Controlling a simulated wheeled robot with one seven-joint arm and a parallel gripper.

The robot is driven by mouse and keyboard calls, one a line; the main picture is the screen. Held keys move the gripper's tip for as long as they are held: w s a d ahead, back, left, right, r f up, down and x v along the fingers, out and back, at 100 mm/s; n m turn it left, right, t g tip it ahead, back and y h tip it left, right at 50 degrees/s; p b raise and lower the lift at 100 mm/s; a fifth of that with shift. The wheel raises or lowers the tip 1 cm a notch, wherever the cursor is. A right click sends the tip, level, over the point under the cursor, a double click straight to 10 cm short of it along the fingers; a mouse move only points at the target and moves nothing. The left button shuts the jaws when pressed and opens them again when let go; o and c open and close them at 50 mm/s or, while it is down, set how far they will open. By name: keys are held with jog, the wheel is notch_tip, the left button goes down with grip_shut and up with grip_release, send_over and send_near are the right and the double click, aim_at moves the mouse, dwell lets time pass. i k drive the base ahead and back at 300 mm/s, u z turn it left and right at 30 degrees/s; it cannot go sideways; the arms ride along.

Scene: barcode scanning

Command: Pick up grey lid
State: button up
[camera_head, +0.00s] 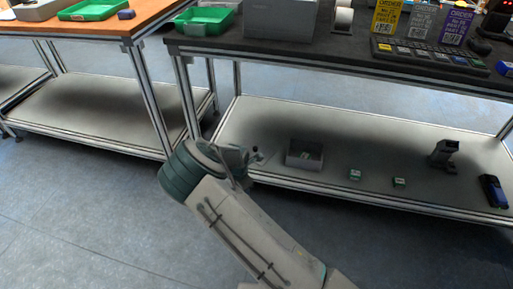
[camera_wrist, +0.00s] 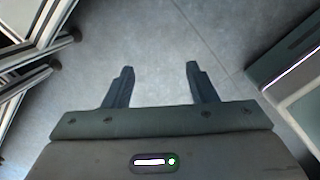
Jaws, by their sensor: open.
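I cannot make out a separate grey lid in either view. A grey box (camera_head: 280,19) stands on the dark tabletop at the top of the head view; its top is cut off, so I cannot tell if it has a lid. A smaller grey bin (camera_head: 304,155) with small items inside sits on the lower shelf. My gripper (camera_wrist: 160,68) is open and empty, with its two dark fingers apart over bare floor. In the head view my arm reaches up to the left end of the lower shelf, with its end partly hidden behind my wrist.
The dark table (camera_head: 345,52) also carries a green tray (camera_head: 207,20) and order cards (camera_head: 386,17). Its lower shelf (camera_head: 370,131) holds two small green-and-white boxes, a dark scanner-like device (camera_head: 443,154) and a blue-black item (camera_head: 493,191). An orange table (camera_head: 100,27) stands left. Floor in front is clear.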

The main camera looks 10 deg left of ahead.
aim_at(255, 149)
jog(key=i, duration=1.25)
